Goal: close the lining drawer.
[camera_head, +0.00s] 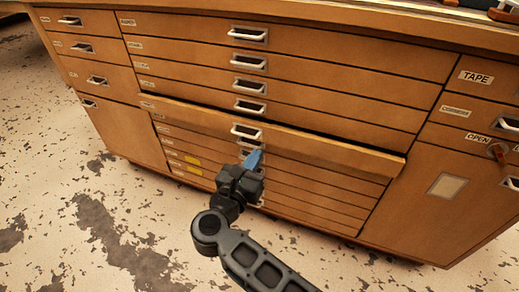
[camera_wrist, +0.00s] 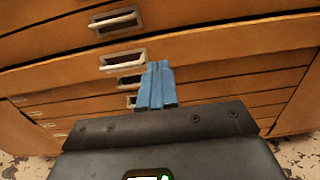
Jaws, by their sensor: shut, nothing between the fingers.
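One wide wooden drawer (camera_head: 315,147) in the middle stack of the cabinet sticks out a little past the drawers above and below. Its small label is too small to read, so I cannot confirm that it is the lining drawer. Its metal handle (camera_head: 246,132) is at the centre of its front. My gripper (camera_head: 253,158), with blue fingers, is shut and empty just below that handle in the head view. In the wrist view the blue fingers (camera_wrist: 157,72) point at the protruding drawer's front (camera_wrist: 215,65), right of its handle (camera_wrist: 123,61). I cannot tell whether they touch.
Several flush drawers (camera_head: 300,68) lie above and thinner ones (camera_head: 310,187) below. Drawers (camera_head: 95,50) stand at the left, and a door (camera_head: 430,200) with a pale panel at the right, under a drawer labelled TAPE (camera_head: 487,80). The worn floor (camera_head: 80,220) in front is clear.

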